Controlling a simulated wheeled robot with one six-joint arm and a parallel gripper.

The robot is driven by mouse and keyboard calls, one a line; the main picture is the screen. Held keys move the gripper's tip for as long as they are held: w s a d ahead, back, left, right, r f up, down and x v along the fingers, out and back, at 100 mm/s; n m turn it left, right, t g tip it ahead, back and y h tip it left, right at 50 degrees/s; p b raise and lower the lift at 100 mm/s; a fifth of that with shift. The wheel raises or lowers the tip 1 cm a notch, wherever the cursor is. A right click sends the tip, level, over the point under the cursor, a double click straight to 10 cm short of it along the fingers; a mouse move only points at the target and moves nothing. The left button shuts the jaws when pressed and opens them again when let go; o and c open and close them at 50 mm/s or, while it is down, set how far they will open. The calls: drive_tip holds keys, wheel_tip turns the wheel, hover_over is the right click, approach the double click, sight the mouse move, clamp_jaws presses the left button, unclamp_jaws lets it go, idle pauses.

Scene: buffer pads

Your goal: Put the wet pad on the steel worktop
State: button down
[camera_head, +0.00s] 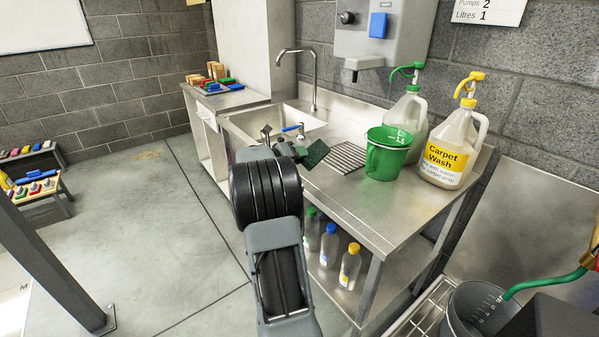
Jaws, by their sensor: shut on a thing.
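My gripper (297,151) is at the end of my arm, over the front edge of the steel worktop near the sink. It is shut on a dark green pad (315,153), which sticks out to the right of the jaws and is tilted. I cannot tell from its look whether the pad is wet, or exactly how high it is above the worktop. The steel worktop (345,204) runs from the sink towards the right, with bare metal in front of the jug. My arm hides part of its front edge.
A ribbed drain area (348,158) lies right of the pad. A green jug (386,156), a green-pump bottle (413,112) and a Carpet Wash bottle (450,148) stand further right. The sink (270,122) and tap (313,80) are behind. Small bottles (329,245) stand on the lower shelf.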

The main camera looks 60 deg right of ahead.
drive_tip(key=d+f, duration=0.1)
drive_tip(key=w+d+f, duration=0.1)
drive_tip(key=f, duration=0.1)
drive_tip(key=w+f, duration=0.1)
drive_tip(key=shift+w+d+f, duration=0.2)
drive_tip(key=shift+d+f, duration=0.15)
drive_tip(key=shift+d, duration=0.05)
drive_tip(key=shift+f+b, duration=0.5)
drive_tip(key=shift+f, duration=0.9)
drive_tip(key=shift+f, duration=0.1)
drive_tip(key=c, duration=0.8)
unclamp_jaws()
drive_tip(key=shift+c, duration=0.2)
